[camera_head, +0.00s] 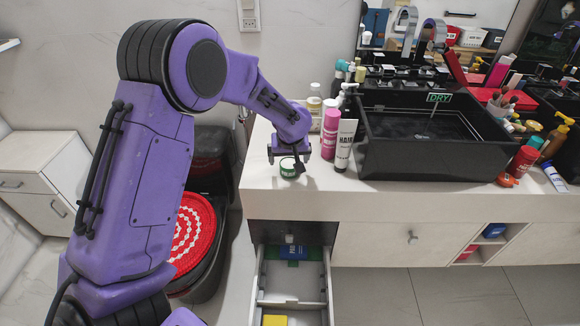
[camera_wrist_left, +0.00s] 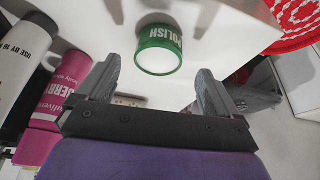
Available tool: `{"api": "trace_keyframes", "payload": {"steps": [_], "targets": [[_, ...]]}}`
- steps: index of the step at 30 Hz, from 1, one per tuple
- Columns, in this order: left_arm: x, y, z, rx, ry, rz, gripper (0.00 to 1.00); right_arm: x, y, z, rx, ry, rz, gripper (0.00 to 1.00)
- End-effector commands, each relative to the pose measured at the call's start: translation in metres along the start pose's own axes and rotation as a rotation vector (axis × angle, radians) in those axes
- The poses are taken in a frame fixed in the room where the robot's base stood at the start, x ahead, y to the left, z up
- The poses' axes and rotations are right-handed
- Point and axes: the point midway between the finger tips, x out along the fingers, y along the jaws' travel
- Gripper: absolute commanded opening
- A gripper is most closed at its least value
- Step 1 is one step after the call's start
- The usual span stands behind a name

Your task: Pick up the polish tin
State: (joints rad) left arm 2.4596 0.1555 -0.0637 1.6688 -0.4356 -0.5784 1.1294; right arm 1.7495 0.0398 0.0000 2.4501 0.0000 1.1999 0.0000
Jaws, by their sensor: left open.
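The polish tin (camera_head: 288,167) is a small round green tin with a white "POLISH" label. It stands on the counter near its left front corner. In the left wrist view the tin (camera_wrist_left: 159,50) lies ahead of the fingertips, roughly between their lines. My left gripper (camera_head: 290,157) is over the tin in the head view, pointing down. In the left wrist view its jaws (camera_wrist_left: 158,82) are open and empty, with a gap between them and the tin. My right gripper is in neither view.
A pink bottle (camera_head: 330,133) and a white tube (camera_head: 346,140) stand just right of the gripper. The black sink (camera_head: 420,165) is beyond them. An open drawer (camera_head: 291,290) juts out below the counter. A red round mat (camera_head: 193,232) lies at the left.

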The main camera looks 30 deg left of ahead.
Motion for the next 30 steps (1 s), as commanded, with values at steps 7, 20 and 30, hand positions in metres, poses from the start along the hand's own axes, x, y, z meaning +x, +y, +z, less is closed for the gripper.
{"api": "trace_keyframes", "payload": {"steps": [7, 20, 30], "targets": [[0.042, 0.002, -0.002, -0.002, -0.003, 0.000, 0.94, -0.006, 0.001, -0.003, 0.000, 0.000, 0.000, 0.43], [0.054, 0.001, -0.002, -0.002, -0.001, 0.000, 0.62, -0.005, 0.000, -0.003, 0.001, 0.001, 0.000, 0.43], [0.053, 0.001, -0.002, -0.002, -0.001, 0.000, 0.32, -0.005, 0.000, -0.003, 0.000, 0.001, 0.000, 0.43]]}}
